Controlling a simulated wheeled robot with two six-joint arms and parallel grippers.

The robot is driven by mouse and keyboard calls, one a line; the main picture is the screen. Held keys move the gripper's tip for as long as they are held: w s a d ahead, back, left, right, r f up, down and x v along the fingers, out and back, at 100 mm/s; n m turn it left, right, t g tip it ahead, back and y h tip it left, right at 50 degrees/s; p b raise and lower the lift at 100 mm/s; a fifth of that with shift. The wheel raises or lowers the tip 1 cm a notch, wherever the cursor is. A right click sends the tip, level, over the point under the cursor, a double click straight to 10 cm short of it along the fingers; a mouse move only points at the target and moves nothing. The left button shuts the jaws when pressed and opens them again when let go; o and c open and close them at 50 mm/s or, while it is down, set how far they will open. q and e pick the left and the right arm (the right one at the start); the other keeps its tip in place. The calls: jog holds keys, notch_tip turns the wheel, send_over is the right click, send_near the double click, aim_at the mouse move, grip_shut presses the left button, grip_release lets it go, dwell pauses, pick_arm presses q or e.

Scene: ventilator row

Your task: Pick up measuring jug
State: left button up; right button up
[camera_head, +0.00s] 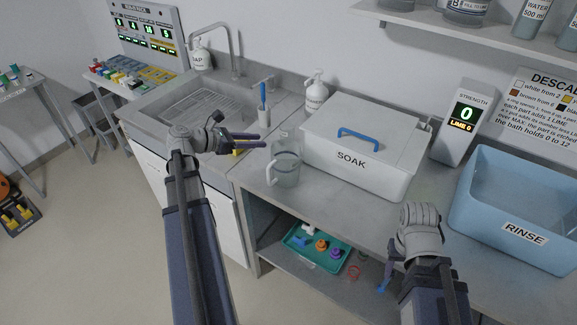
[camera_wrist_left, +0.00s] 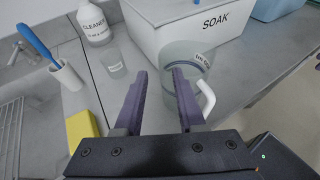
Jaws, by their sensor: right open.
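The measuring jug (camera_head: 285,172) is clear, with a handle. It stands upright on the counter in front of the SOAK box, and also shows in the left wrist view (camera_wrist_left: 190,103), its white handle on the right. My left gripper (camera_head: 264,143) is open and empty, to the left of the jug. In the left wrist view its fingertips (camera_wrist_left: 159,72) point toward the jug; the right finger overlaps the jug's left side in the picture. Whether it touches cannot be told. My right gripper (camera_head: 385,288) is open, low at the counter's front edge, away from the jug.
The SOAK box (camera_head: 385,178) with a blue-handled lid stands behind the jug. A small clear beaker (camera_wrist_left: 114,65), cleaner bottle (camera_head: 316,94), brush holder (camera_head: 264,117) and yellow sponge (camera_wrist_left: 81,128) are close by. The blue RINSE tub (camera_head: 480,205) is right. A teal tray (camera_head: 296,239) lies below.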

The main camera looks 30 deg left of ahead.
pick_arm(q)
jog(key=b+x, duration=0.2)
jog(key=x, duration=0.5)
jog(key=shift+f+b, duration=0.2)
jog(key=shift+b, duration=0.2)
jog(key=shift+w+d, duration=0.25)
jog(key=shift+w, duration=0.05)
jog(key=shift+c, duration=0.4)
grip_shut()
jog(key=shift+s, duration=0.1)
dwell(0.4)
